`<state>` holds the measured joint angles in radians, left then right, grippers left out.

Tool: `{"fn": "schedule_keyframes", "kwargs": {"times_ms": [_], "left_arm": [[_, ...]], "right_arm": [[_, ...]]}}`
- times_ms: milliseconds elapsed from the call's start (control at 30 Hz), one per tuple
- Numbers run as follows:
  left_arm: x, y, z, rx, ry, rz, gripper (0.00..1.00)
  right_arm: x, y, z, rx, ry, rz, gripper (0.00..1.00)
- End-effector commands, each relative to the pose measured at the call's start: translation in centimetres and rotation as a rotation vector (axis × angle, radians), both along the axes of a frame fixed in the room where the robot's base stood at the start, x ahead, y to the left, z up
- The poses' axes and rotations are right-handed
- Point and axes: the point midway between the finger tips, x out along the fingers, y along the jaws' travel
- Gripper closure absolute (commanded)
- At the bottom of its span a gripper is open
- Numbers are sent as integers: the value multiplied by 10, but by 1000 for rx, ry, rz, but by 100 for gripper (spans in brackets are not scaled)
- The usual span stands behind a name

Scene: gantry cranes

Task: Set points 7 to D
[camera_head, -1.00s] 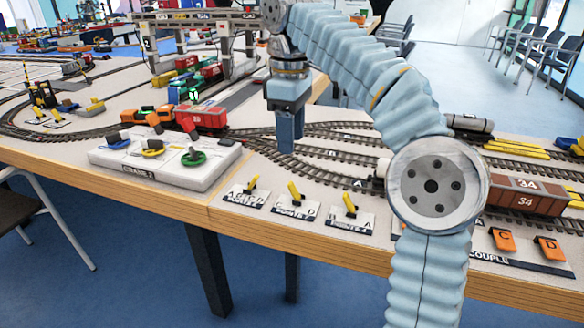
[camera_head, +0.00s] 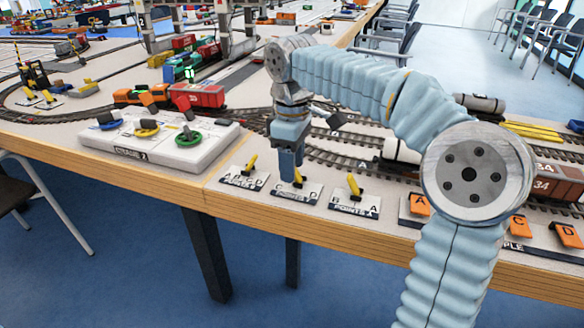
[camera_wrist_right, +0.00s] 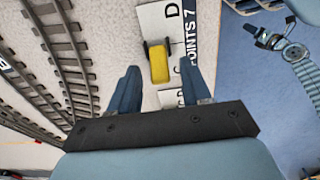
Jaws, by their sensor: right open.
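The points 7 plate (camera_head: 312,196) is a small white card near the table's front edge, with a yellow lever (camera_head: 298,177) on a black base. My right gripper (camera_head: 289,178) points down over it and partly hides plate and lever. In the right wrist view, the plate (camera_wrist_right: 180,22) shows "POINTS 7" and a D at its upper end. The yellow lever (camera_wrist_right: 158,63) stands between the lines of my open right fingers (camera_wrist_right: 160,85), a little beyond their tips. Contact is not visible. The lever's exact lean is hard to tell. My left gripper is out of view.
Similar yellow-lever plates stand left (camera_head: 244,180) and right (camera_head: 354,207). The crane 2 control box (camera_head: 160,142) is further left. Orange uncouple levers (camera_head: 518,226) lie to the right. Tracks and a red wagon (camera_head: 198,97) are behind.

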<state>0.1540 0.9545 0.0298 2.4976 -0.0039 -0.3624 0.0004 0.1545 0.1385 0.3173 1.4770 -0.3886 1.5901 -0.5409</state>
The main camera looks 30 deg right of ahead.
Motion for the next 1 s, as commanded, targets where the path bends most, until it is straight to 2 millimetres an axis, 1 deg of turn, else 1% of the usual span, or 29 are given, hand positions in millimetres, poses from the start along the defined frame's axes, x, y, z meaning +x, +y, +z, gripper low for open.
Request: {"fn": "schedule_keyframes", "kwargs": {"times_ms": [100,367,600,667,700,1000], "left_arm": [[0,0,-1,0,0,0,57],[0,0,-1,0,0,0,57],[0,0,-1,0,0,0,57],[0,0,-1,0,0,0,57],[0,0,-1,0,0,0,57],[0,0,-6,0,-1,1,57]], "right_arm": [[0,0,-6,0,1,-1,52],[0,0,-7,0,0,0,52],[0,0,-7,0,0,0,89],[0,0,-7,0,0,0,98],[0,0,-7,0,0,0,100],[-1,-1,-8,15,-18,-1,100]]}}
